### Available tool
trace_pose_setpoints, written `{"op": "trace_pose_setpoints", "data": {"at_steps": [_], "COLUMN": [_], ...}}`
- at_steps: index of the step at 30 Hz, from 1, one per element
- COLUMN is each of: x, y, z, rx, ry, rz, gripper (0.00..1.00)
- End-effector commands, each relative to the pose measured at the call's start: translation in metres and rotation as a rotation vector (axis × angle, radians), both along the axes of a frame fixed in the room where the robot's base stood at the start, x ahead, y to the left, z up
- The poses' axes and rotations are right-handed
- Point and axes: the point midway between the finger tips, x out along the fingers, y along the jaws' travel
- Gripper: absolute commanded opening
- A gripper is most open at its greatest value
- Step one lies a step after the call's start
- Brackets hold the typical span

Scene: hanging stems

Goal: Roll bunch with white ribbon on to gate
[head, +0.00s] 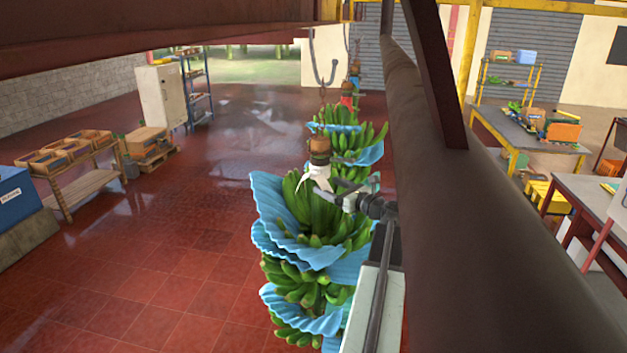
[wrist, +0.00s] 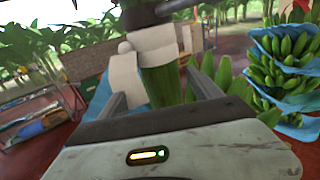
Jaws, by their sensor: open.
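A banana bunch (head: 318,222) with blue sheets between its hands hangs in the middle of the head view. A white ribbon (head: 314,178) is tied at its stem top, under a rusty hanger (head: 320,148). My gripper (head: 336,190) is at this stem, just below the ribbon. In the wrist view my open gripper (wrist: 156,68) has a finger on each side of the green stem (wrist: 162,88), with the white ribbon (wrist: 155,42) just above. I cannot tell whether either finger touches the stem. I cannot make out a gate.
More bunches (head: 352,138) hang close behind on the same line, one with a red ribbon (head: 347,103). An overhead beam (head: 130,35) crosses the top. Crates on a bench (head: 75,170) stand left, tables (head: 520,130) right. The red floor at left is clear.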

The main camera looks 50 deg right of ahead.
Motion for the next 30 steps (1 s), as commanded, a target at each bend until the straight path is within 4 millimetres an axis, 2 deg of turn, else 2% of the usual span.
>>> {"op": "trace_pose_setpoints", "data": {"at_steps": [5, 12, 15, 19, 26, 30], "x": [0.012, 0.057, 0.07, 0.077, 0.078, 0.078], "y": [-0.003, -0.008, -0.009, -0.01, -0.009, -0.009], "z": [0.0, 0.0, 0.0, 0.0, 0.0, 0.0], "rx": [0.0, 0.0, 0.0, 0.0, 0.0, 0.0], "ry": [0.0, 0.0, 0.0, 0.0, 0.0, 0.0], "rz": [0.001, 0.003, 0.004, 0.002, 0.002, 0.003], "gripper": [0.73, 0.73, 0.73, 0.73, 0.73, 0.34]}}
